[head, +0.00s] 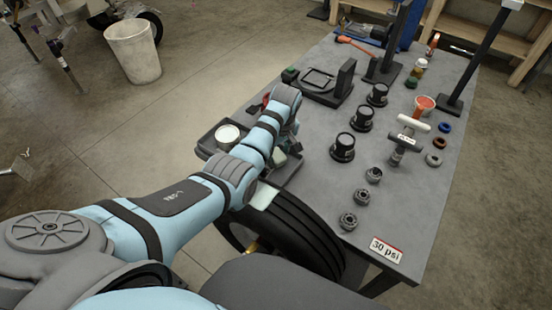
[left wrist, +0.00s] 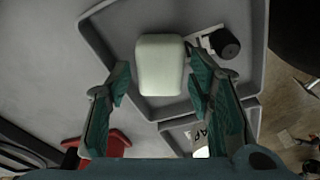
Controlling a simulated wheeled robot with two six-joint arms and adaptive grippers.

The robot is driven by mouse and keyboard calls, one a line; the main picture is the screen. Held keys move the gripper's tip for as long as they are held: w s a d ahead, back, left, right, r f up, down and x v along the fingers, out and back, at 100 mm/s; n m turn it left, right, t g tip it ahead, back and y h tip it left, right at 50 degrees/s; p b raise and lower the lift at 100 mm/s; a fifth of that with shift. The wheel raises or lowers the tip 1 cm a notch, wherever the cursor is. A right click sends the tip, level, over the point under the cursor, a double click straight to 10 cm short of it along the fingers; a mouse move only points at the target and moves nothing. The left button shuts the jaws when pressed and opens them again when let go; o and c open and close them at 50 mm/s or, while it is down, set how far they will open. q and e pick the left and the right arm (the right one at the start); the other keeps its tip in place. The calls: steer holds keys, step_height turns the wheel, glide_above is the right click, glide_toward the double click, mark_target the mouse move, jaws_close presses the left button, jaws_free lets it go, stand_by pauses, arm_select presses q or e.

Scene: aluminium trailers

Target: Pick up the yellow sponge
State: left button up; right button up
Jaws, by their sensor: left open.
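The sponge (left wrist: 160,64), a pale cream-yellow rounded block, lies in a grey tray (left wrist: 112,42) in the left wrist view. My left gripper (left wrist: 156,82) is open, with a green-padded finger toward each side of the sponge's near end. A gap shows at the left finger; the right finger is close to the sponge, and I cannot tell whether it touches. My right gripper is not in view.
A small black cylinder (left wrist: 225,42) lies right of the sponge. A tyre (head: 305,235) is at the table's near edge. Black cups (head: 343,148) and small parts stand to the right on the grey table (head: 400,215).

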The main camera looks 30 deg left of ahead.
arm_select(q)
steer(key=shift+f, duration=0.55)
steer(key=shift+a, duration=0.15)
steer(key=shift+r, duration=0.1)
steer(key=c, duration=0.7)
step_height(320, 180, up, 13)
steer(key=p, duration=0.3)
step_height(320, 180, up, 7)
steer(key=p, duration=0.5)
glide_above(277, 154)
steer(key=shift+s, duration=0.15)
steer(key=shift+b, duration=0.3)
